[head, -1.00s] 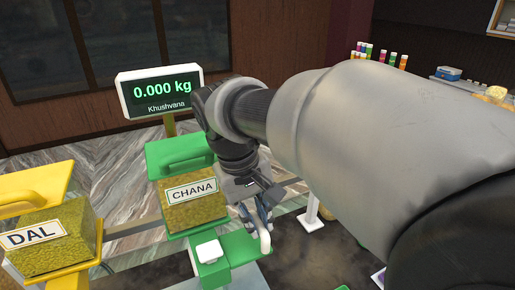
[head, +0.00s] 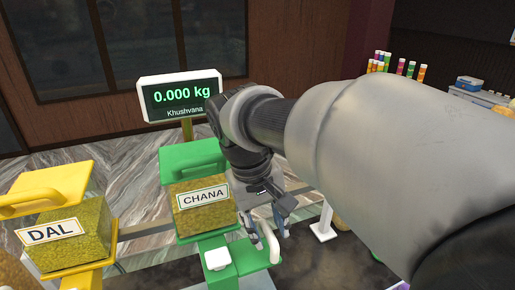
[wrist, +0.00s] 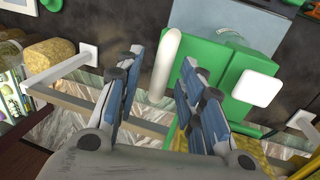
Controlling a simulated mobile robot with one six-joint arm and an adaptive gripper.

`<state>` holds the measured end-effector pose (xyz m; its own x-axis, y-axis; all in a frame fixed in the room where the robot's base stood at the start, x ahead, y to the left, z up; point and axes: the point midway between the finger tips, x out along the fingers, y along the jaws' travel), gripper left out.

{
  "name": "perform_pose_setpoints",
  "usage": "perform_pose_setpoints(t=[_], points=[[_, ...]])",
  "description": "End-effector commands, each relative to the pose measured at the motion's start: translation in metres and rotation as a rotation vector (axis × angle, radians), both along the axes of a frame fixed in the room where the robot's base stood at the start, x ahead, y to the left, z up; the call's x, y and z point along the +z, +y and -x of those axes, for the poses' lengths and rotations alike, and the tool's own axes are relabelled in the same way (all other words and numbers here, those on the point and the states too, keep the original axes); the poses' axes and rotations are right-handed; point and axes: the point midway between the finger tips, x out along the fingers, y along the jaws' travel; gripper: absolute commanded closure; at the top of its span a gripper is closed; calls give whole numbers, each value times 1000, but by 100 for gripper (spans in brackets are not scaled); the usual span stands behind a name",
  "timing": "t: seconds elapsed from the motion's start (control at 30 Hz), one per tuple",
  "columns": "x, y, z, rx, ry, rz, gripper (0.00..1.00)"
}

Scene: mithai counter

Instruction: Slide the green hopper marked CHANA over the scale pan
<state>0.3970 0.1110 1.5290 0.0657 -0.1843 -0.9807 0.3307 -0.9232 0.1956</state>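The green hopper marked CHANA (head: 190,157) sits on a rail right of the yellow hopper marked DAL, its clear body filled with yellow-brown grain. A white upright handle (head: 269,242) rises at its front right; it also shows in the wrist view (wrist: 166,62). My gripper (head: 266,228) is at the hopper's right side by this handle. In the wrist view my gripper (wrist: 164,85) has its fingers apart, with the handle showing between and just beyond them. A grey-blue plate (wrist: 226,16), perhaps the scale pan, is partly seen beyond the hopper's green front. The scale display (head: 181,95) reads 0.000 kg.
The yellow DAL hopper (head: 52,182) stands close on the left. A metal rail (head: 138,230) runs behind the hoppers, with a white post (head: 324,222) at its right. Coloured bottles (head: 397,67) stand at the back right. My arm hides much of the right side.

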Motion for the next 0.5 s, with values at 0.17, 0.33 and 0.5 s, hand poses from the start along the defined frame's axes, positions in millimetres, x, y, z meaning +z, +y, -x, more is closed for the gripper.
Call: perform_pose_setpoints(t=[0.17,0.33,0.5], points=[[5,1,0,0,-2,-1,64],[31,7,1,1,-5,-3,64],[68,14,4,2,-4,-2,64]])
